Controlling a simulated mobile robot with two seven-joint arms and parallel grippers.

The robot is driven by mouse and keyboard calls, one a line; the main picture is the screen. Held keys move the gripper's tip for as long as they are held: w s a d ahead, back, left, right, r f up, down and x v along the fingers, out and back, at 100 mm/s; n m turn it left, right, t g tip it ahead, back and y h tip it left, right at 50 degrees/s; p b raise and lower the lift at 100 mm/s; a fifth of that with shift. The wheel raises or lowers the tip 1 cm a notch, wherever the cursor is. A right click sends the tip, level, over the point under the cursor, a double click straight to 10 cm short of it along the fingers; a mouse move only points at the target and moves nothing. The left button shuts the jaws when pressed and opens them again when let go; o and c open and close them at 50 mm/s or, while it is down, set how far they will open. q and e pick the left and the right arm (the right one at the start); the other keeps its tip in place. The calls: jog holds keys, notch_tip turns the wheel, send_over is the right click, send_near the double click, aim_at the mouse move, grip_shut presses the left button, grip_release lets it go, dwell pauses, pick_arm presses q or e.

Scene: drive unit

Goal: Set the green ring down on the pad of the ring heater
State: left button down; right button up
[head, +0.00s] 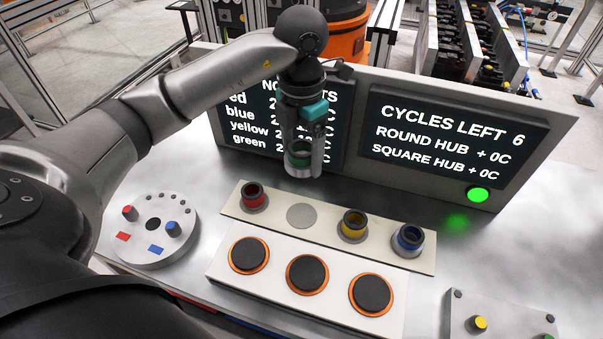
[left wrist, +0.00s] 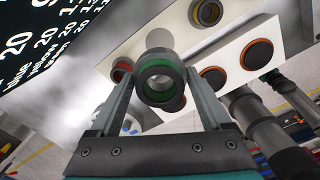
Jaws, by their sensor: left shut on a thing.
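The green ring (head: 299,158) is held between the fingers of my left gripper (head: 303,170), in the air above the back of the bench. In the left wrist view the ring (left wrist: 161,66) sits between both fingertips (left wrist: 160,88). The ring heater (head: 281,294) is the white block at the front, with dark round pads edged in orange: left (head: 249,254), middle (head: 307,273) and right (head: 371,293). All three pads are bare. The gripper is behind and above the heater, apart from it. My right gripper is in neither view.
A pale strip behind the heater carries a red ring (head: 253,196), an empty grey spot (head: 301,216), a yellow ring (head: 353,225) and a blue ring (head: 408,239). A display panel (head: 436,145) stands close behind my gripper. A round fixture (head: 152,235) stands at left.

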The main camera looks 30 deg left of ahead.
pick_arm(q)
notch_tip(320, 180, up, 6)
jog(key=p, duration=0.2)
jog(key=shift+r+p, duration=0.2)
jog(key=shift+p, duration=0.1)
jog(key=shift+f, duration=0.1)
